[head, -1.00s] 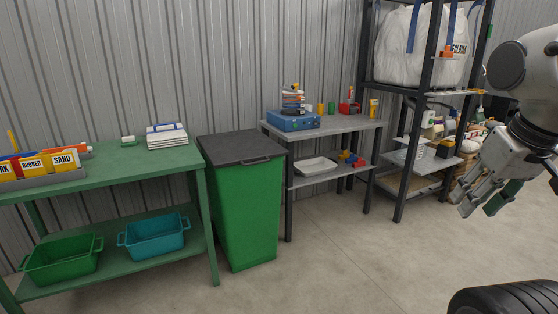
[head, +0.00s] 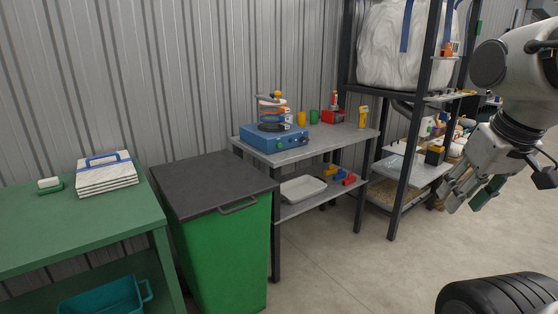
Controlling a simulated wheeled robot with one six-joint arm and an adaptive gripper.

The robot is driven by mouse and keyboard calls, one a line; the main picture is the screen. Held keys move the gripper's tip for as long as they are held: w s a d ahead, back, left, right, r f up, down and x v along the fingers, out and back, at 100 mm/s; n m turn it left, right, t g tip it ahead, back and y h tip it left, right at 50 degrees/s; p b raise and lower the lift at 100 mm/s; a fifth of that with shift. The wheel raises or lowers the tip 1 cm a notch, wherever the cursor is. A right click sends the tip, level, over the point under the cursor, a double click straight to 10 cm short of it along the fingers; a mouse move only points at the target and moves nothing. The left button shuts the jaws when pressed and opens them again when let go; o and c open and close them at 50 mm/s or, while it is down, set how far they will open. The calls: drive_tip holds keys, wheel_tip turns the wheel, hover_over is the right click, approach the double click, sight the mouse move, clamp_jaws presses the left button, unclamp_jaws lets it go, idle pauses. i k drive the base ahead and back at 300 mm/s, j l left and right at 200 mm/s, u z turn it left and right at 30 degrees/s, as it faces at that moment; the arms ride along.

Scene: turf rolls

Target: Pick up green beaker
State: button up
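A small green beaker (head: 314,116) stands upright on the top of the grey table (head: 345,134), towards the back by the wall. A yellow beaker (head: 301,118) stands just left of it. My gripper (head: 463,207) hangs at the right of the head view, well apart from the beaker and in front of the shelving. Its fingers look spread, with nothing clearly held between them. One finger shows a dark green face.
A blue device (head: 274,138) with stacked rings sits left of the beakers; a red bin (head: 333,117) and a yellow tool (head: 363,117) are to the right. A lidded green bin (head: 225,255) and green bench (head: 80,228) stand left. A tyre (head: 500,300) lies front right. The floor between is clear.

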sight(313, 113)
drive_tip(key=i+l+z, duration=0.15)
drive_tip(key=i+z, duration=0.25)
drive_tip(key=i, duration=0.4)
drive_tip(key=i+j+z, duration=0.15)
drive_tip(key=i+z, duration=0.3)
drive_tip(key=i, duration=0.3)
drive_tip(key=i+u, duration=0.1)
drive_tip(key=i, duration=0.6)
drive_tip(key=i+l+u, duration=0.1)
drive_tip(key=i, duration=0.55)
drive_tip(key=i+l, duration=0.2)
drive_tip(key=i, duration=0.5)
drive_tip(key=j+u, duration=0.05)
